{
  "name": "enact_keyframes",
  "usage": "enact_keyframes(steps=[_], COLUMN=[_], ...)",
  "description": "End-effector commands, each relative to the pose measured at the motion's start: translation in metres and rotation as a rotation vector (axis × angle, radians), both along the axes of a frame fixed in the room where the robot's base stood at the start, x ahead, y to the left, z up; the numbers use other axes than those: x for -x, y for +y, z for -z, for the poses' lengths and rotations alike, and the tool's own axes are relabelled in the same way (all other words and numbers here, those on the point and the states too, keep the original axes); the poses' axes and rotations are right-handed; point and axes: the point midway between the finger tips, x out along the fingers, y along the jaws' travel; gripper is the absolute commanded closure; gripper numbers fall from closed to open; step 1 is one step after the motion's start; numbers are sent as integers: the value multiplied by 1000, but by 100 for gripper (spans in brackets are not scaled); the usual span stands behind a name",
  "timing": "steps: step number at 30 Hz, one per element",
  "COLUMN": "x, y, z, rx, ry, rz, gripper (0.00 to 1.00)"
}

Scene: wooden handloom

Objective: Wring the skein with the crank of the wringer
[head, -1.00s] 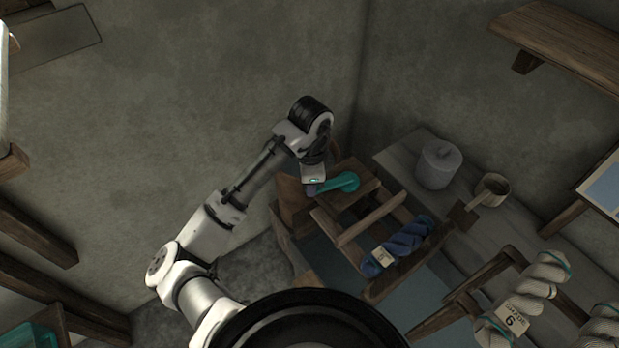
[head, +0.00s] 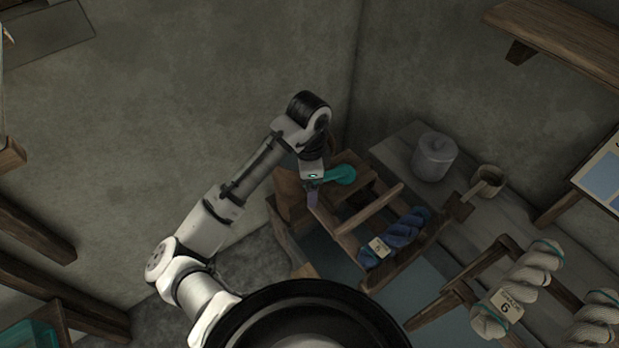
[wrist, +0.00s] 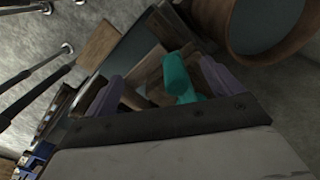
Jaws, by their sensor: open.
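The teal crank (head: 339,175) of the wringer shows beside my gripper in the head view. In the wrist view its teal grip (wrist: 178,80) lies between my two purple fingers, with gaps on both sides. My gripper (head: 313,197) is open; its fingers also show in the wrist view (wrist: 163,88). Contact with the crank cannot be made out. The blue twisted skein (head: 400,235), with a pale tag, hangs on the wooden wringer frame (head: 368,212), right of and below my gripper in the head view.
A grey lidded pot (head: 434,158) and a brown cup (head: 487,182) stand on the bench at the right. Pale skeins (head: 530,285) hang on a rack at the lower right. A wooden shelf (head: 565,35) juts from the wall. A large round wooden-rimmed vessel (wrist: 230,30) fills the wrist view's upper right.

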Motion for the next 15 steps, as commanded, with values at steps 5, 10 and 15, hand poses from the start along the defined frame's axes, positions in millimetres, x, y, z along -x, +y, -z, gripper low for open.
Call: enact_keyframes(steps=[5, 10, 15], x=[-1, -1, -1], y=[1, 1, 1], z=[-15, -35, -56], rx=[-4, -4, -4], ry=[-5, -5, -5], rz=[0, -1, 0], gripper=[9, 9, 9])
